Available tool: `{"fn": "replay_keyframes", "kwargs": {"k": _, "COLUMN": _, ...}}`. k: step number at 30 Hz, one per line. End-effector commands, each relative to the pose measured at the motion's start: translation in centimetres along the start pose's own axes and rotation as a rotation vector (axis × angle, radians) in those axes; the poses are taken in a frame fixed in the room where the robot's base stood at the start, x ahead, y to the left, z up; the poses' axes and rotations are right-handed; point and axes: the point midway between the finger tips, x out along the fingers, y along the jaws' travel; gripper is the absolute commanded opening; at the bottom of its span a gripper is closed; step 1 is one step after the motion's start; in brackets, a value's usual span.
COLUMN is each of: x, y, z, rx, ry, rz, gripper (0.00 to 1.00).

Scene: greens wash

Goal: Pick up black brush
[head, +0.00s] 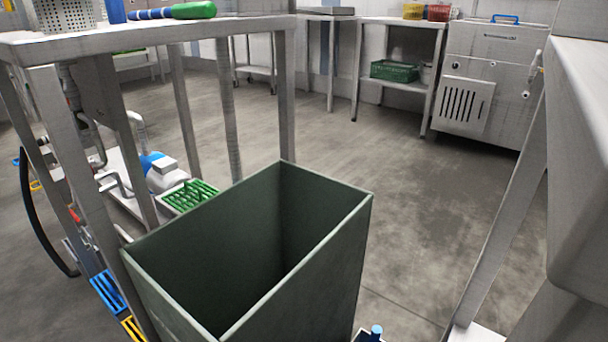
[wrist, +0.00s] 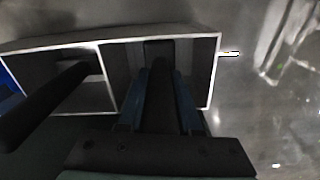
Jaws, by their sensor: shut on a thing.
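In the wrist view my gripper (wrist: 165,100) points down into the right compartment of a pale-rimmed, two-compartment holder (wrist: 103,75). Its two blue-grey fingers are shut on a black, bar-like thing (wrist: 160,60), which I take to be the black brush. It stands within the right compartment; its lower end and any bristles are hidden. A second dark, rounded bar (wrist: 45,105) slants into the left compartment, apart from my fingers. My gripper does not show in the head view.
In the head view a tall, dark green open bin (head: 290,220) stands in front. A metal table (head: 150,35) at the left bears a green-handled tool (head: 193,10). A blue-topped thing (head: 376,331) shows at the bottom edge. The grey floor (head: 440,190) at the right middle is clear.

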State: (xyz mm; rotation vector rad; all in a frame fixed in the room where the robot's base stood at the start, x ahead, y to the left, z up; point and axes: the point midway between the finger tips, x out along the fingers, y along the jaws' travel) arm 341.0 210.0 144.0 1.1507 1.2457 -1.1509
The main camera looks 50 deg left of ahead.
Motion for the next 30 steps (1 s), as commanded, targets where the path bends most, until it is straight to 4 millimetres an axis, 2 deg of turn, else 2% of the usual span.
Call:
{"fn": "replay_keyframes", "kwargs": {"k": 5, "x": -0.8, "y": 0.0, "z": 0.0, "rx": 0.000, "ry": 0.001, "rz": 0.001, "gripper": 0.00}}
{"fn": "replay_keyframes", "kwargs": {"k": 11, "x": -3.2, "y": 0.1, "z": 0.0, "rx": 0.000, "ry": 0.001, "rz": 0.002, "gripper": 0.00}}
{"fn": "replay_keyframes", "kwargs": {"k": 24, "x": -12.5, "y": 0.1, "z": 0.0, "rx": 0.001, "ry": 0.002, "rz": 0.003, "gripper": 0.00}}
{"fn": "replay_keyframes", "kwargs": {"k": 30, "x": -16.0, "y": 0.1, "z": 0.0, "rx": 0.001, "ry": 0.001, "rz": 0.001, "gripper": 0.00}}
